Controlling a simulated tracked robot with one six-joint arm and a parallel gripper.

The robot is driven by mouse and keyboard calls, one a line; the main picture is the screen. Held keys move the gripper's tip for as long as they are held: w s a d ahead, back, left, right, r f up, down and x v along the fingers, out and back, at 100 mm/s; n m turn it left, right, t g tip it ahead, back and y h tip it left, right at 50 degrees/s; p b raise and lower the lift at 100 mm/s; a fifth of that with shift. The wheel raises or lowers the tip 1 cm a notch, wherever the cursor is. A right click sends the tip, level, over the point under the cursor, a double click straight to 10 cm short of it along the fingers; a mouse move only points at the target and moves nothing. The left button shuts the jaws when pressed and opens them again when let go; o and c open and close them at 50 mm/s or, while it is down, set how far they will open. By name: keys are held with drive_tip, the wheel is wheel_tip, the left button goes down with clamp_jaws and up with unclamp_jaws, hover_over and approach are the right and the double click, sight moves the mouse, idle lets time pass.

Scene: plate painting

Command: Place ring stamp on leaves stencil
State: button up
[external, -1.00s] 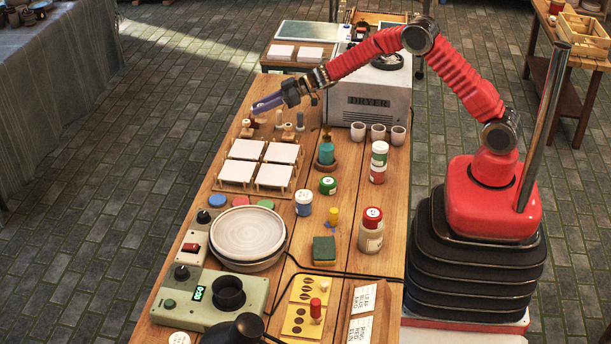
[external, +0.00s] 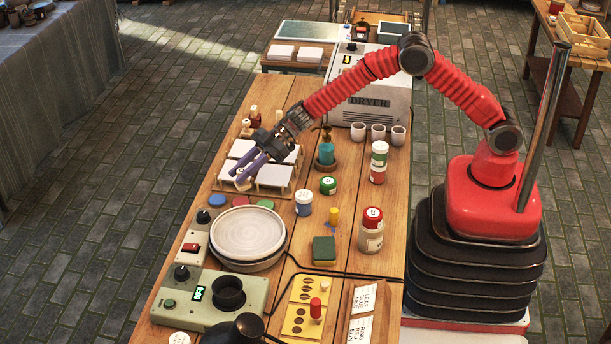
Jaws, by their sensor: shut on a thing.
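My gripper (external: 238,177) is shut on a small pale stamp (external: 242,185), mostly hidden by the fingers, so I cannot tell whether it is the ring stamp. It is in front of the white tiles on their wooden stands, as seen in the external view. The leaves stencil (external: 308,289) is a yellow card with dark leaf shapes, lying flat near the front of the table. A second yellow stencil (external: 296,322) with round dark holes lies below it. A red-handled stamp (external: 315,309) stands upright at that card's right side.
White tiles (external: 275,176) on stands are beside the gripper. A stack of plates (external: 248,231), a green sponge (external: 324,249), a yellow-topped peg (external: 333,216) and paint jars (external: 304,203) stand between gripper and stencils. More stamps (external: 255,115) stand behind.

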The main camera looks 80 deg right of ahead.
drive_tip(key=s+a+n+g, duration=0.1)
drive_tip(key=s+a, duration=0.1)
drive_tip(key=a, duration=0.2)
drive_tip(key=s+a+n+g+y, duration=0.1)
drive_tip(key=s+a, duration=0.1)
drive_tip(key=a, duration=0.2)
drive_tip(key=s+a+n+y, duration=0.1)
drive_tip(key=s+a, duration=0.1)
drive_tip(key=a, duration=0.2)
drive_tip(key=shift+a+g, duration=0.2)
drive_tip(key=shift+g, duration=0.2)
drive_tip(key=s+a+n+g, duration=0.1)
drive_tip(key=s+a, duration=0.1)
drive_tip(key=a, duration=0.1)
drive_tip(key=s+a+n+g, duration=0.1)
drive_tip(key=s+a, duration=0.2)
drive_tip(key=s+a+n+g+y, duration=0.1)
drive_tip(key=s+a, duration=0.1)
drive_tip(key=a, duration=0.2)
drive_tip(key=shift+s, duration=0.3)
drive_tip(key=s+a+n+g, duration=0.3)
drive_tip(key=s+a, duration=0.3)
drive_tip(key=s, duration=0.1)
drive_tip(key=n+g, duration=0.2)
hover_over(311, 289)
drive_tip(key=shift+r, duration=0.2)
drive_tip(key=shift+f, duration=0.1)
wheel_tip(311, 289, down, 6)
drive_tip(key=shift+f, duration=0.1)
drive_tip(key=shift+f, duration=1.85)
